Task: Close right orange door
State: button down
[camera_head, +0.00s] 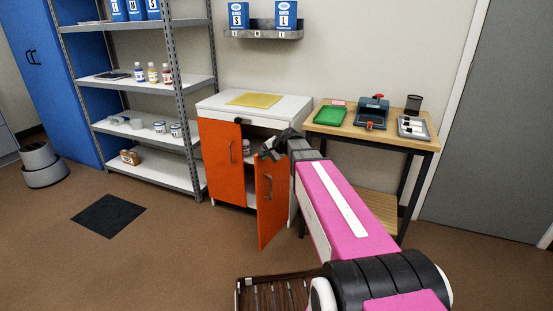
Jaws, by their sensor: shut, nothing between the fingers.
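The right orange door (271,205) of the white-topped cabinet stands open, swung out toward me. The left orange door (221,160) is shut, with a dark vertical handle. My gripper (263,154) is shut and empty at the upper edge of the right door, beside the opening. I cannot tell whether it touches the door. Through the gap, a small bottle (246,147) shows on a shelf inside. My pink arm hides the floor and part of the space to the right of the cabinet.
A wooden table (396,138) with a green tray (329,116) and a dark device (371,111) stands close on the right. Metal shelves (152,139) stand on the left.

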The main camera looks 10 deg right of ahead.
jog(key=w+a+m+t+h, duration=0.35)
jog(key=w+a+m, duration=0.25)
jog(key=w+a, duration=0.4)
jog(key=w+m+h, duration=0.2)
jog(key=w, duration=1.8)
jog(key=shift+w+d+m+h, duration=0.2)
jog(key=shift+w+m+h, duration=0.1)
jog(key=shift+m+h, duration=0.1)
jog(key=shift+s, duration=0.1)
